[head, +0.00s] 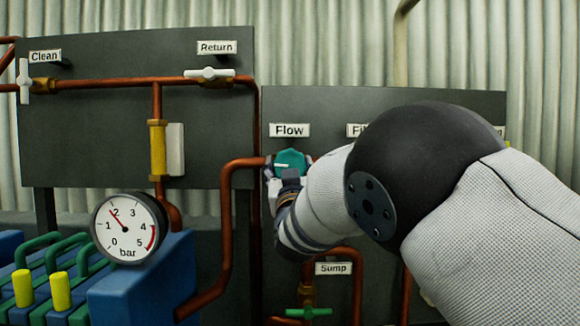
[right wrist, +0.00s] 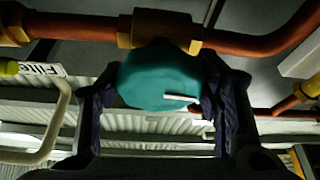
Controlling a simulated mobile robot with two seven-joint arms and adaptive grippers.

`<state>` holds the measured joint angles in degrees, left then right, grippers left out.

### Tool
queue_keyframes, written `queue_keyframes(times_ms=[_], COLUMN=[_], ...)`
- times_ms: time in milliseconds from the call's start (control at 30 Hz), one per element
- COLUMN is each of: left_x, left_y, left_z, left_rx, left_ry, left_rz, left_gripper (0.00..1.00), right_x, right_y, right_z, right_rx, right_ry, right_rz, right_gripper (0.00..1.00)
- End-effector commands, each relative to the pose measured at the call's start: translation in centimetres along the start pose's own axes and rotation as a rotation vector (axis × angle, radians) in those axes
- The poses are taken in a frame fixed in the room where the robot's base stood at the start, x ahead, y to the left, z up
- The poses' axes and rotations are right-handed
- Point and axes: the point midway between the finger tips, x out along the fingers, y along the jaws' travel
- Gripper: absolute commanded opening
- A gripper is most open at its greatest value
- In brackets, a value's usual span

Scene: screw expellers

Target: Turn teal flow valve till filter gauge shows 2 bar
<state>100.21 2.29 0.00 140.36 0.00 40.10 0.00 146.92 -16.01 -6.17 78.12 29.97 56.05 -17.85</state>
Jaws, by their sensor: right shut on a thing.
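The teal flow valve (head: 290,162) sits below the Flow label (head: 289,130) on the dark panel, on a copper pipe. In the right wrist view the teal knob (right wrist: 162,78) with a white pointer mark fills the space between the fingers. My right gripper (head: 281,184) is shut on it, a finger on each side. A round white gauge (head: 128,230) marked in bar stands at lower left; its red needle points close to 2, slightly to the 1 side. Its link to the filter is not labelled. My left gripper is not in view.
White valves marked Clean (head: 25,81) and Return (head: 209,73) sit on the left panel. A green valve (head: 309,313) is below, by the Sump label (head: 333,268). Copper pipes (head: 228,225) run close left of the gripper. My right arm covers much of the right panel.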

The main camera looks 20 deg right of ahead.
Motion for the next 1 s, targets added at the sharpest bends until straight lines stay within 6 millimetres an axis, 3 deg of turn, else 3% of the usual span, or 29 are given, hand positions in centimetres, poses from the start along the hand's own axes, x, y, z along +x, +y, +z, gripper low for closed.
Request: queue_keyframes(times_ms=[33,133,367,400,467,833,1000], left_x=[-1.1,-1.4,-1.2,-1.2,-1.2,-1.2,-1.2], left_y=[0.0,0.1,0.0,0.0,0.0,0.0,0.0], left_z=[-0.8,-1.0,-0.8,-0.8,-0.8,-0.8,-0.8], left_rx=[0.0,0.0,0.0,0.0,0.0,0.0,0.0], left_ry=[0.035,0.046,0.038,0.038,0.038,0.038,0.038], left_rz=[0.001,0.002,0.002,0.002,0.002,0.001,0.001], left_gripper=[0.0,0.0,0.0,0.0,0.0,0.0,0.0], right_x=[-0.1,-0.1,-0.1,-0.1,-0.1,-0.5,-4.1], right_y=[0.3,0.2,0.1,0.1,0.1,0.1,0.2], right_z=[-1.1,-0.7,-0.1,-0.1,-0.1,-0.1,-0.1], right_rx=[-0.058,-0.135,-0.14,-0.14,-0.139,-0.138,-0.14], right_ry=[0.004,0.0,-0.004,-0.004,-0.004,-0.005,-0.008], right_rz=[-0.023,-0.056,-0.059,-0.059,-0.059,-0.059,-0.061], right_gripper=[0.32,0.32,0.32,0.66,0.8,0.8,0.8])
